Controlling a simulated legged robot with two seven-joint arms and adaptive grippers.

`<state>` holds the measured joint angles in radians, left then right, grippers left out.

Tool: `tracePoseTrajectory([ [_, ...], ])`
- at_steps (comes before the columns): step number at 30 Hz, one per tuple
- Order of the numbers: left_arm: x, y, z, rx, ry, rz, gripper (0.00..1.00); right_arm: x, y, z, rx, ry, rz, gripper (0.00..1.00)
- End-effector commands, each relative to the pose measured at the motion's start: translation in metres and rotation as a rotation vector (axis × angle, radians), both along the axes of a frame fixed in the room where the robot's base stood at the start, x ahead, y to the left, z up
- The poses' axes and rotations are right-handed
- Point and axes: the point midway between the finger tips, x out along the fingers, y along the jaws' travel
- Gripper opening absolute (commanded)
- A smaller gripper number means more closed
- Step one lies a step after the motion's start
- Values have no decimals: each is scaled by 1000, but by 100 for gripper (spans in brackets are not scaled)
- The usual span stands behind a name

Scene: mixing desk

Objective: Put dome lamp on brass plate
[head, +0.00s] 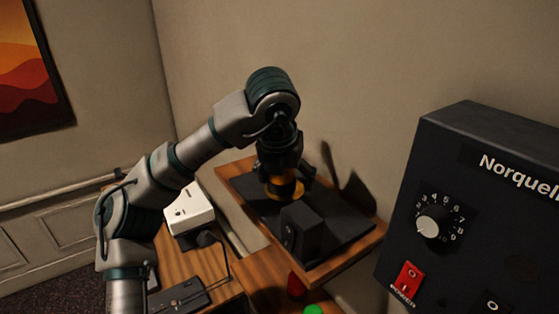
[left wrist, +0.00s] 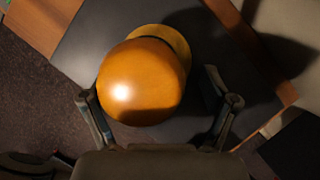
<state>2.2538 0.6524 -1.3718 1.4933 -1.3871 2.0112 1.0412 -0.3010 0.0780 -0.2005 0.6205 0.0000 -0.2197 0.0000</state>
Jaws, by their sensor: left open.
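The dome lamp (left wrist: 140,85) shows in the left wrist view as a glossy orange dome, between the spread fingers of my left gripper and apart from the right-hand finger. A flat yellow-gold disc, seemingly the brass plate (left wrist: 172,36), shows partly behind the dome; the rest of it is hidden. I cannot tell whether the dome rests fully on the disc. In the head view my left gripper (head: 286,174) is open and points down over the orange-yellow piece (head: 287,190). My right gripper is not in view.
A dark mat (head: 337,238) covers much of a wooden shelf (head: 236,170). A dark block (head: 302,228) stands in front of the gripper. A white box (head: 188,208) is at left. A large black unit (head: 470,210) with a dial and red switch stands at right.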

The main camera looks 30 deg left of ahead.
Motion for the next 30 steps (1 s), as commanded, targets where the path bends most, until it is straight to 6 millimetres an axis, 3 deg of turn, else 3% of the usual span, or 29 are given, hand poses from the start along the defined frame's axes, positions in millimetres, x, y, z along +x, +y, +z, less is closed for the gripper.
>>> tracePoseTrajectory([
  [9, -28, -1, 67, -3, -9, 5, 86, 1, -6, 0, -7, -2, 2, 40],
  [15, -38, -3, 94, -3, -5, 4, 86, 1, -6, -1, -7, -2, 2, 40],
  [30, -42, -3, 102, -3, -3, 1, 86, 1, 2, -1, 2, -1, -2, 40],
])
